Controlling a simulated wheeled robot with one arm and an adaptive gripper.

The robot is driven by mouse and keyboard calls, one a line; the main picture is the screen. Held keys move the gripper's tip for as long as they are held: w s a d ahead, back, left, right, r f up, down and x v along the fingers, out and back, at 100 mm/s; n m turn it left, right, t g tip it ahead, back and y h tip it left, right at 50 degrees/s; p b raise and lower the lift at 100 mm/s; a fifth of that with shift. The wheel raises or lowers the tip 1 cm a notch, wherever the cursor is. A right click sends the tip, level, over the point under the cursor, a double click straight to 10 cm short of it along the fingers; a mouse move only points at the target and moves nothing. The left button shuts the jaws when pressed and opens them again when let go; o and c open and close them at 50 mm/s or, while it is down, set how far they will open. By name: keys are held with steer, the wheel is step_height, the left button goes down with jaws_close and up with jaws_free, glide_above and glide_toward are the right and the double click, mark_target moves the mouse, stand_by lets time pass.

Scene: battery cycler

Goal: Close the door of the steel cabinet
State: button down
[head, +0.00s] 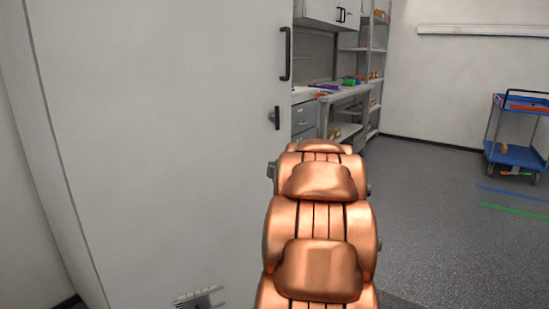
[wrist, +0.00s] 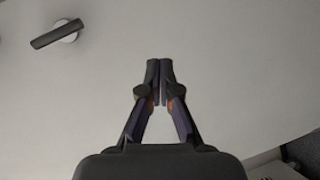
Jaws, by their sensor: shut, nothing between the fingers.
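The steel cabinet's large pale grey door (head: 170,140) fills the left half of the head view. A black bar handle (head: 287,55) and a small dark latch lever (head: 277,117) are near its right edge. I cannot tell from these views whether the door is fully against its frame. In the wrist view, my gripper (wrist: 160,68) is shut and empty, pointing at a plain pale surface (wrist: 230,60). A dark lever on a round base (wrist: 57,33) is on that surface at upper left. Contact between fingertips and surface is unclear. In the head view my arm hides my gripper.
A workbench with drawers (head: 305,118) and shelving (head: 374,60) stand behind, right of the door. A blue cart (head: 517,153) is at far right. Open grey floor (head: 430,200) lies between, with blue and green floor lines. A dark edge (wrist: 305,150) shows at the wrist view's lower right.

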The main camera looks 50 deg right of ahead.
steer(key=s+d+n+t+b, duration=0.1)
steer(key=s+d+n+t, duration=0.15)
steer(key=d, duration=0.25)
steer(key=n+y+b, duration=0.1)
steer(key=n+b, duration=0.1)
glide_toward(271, 148)
steer(key=shift+t, duration=0.35)
steer(key=x, duration=0.7)
steer(key=shift+d+f, duration=0.15)
steer(key=shift+f, duration=0.1)
steer(key=shift+w, duration=0.15)
